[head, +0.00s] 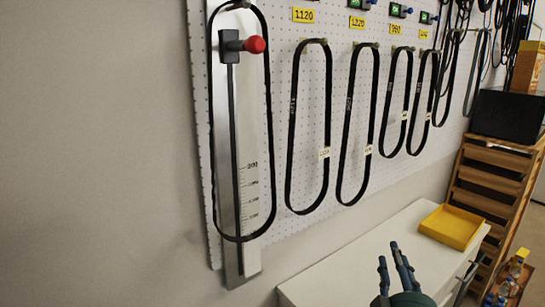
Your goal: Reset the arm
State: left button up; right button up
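My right gripper (392,256) is at the bottom of the head view, in front of the white cabinet. Its dark fingers point up and stand apart, with nothing seen between them. My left gripper is not in view. A metal measuring rail (224,150) with a slot and a printed scale is mounted on the pegboard at the left. A dark slider block with a red knob (257,45) sits near its top. A long black belt (270,150) hangs in a loop around the slider and down over the rail. My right gripper is well below and right of the knob, apart from it.
Several black belts (290,125) hang from pegs on the white pegboard (340,55) under yellow number labels. A white cabinet (345,262) carries a yellow tray (450,227). A wooden rack (492,180) with a black box (507,116) stands right. The left wall is bare.

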jog(key=s+f+m+g, duration=0.2)
jog(key=s+f+g, duration=0.35)
jog(key=f, duration=0.75)
jog(key=s+a+f+m+g+y, duration=0.1)
jog(key=s+a+f+g+y, duration=0.3)
jog(key=s+f, duration=0.7)
jog(key=s+a+f+g, duration=0.2)
jog(key=s+f+g, duration=0.4)
jog(key=s, duration=0.8)
notch_tip(320, 180, down, 26)
jog(key=s+b, duration=0.1)
jog(key=b, duration=0.1)
jog(key=s+d+f+g+b, duration=0.1)
jog(key=s+d+f+b, duration=0.1)
jog(key=s+f, duration=1.6)
notch_tip(320, 180, down, 3)
jog(key=shift+d+f+b, duration=0.15)
jog(key=shift+d+b, duration=0.2)
jog(key=shift+d, duration=0.1)
jog(key=shift+s+g, duration=0.1)
jog(key=shift+g, duration=0.15)
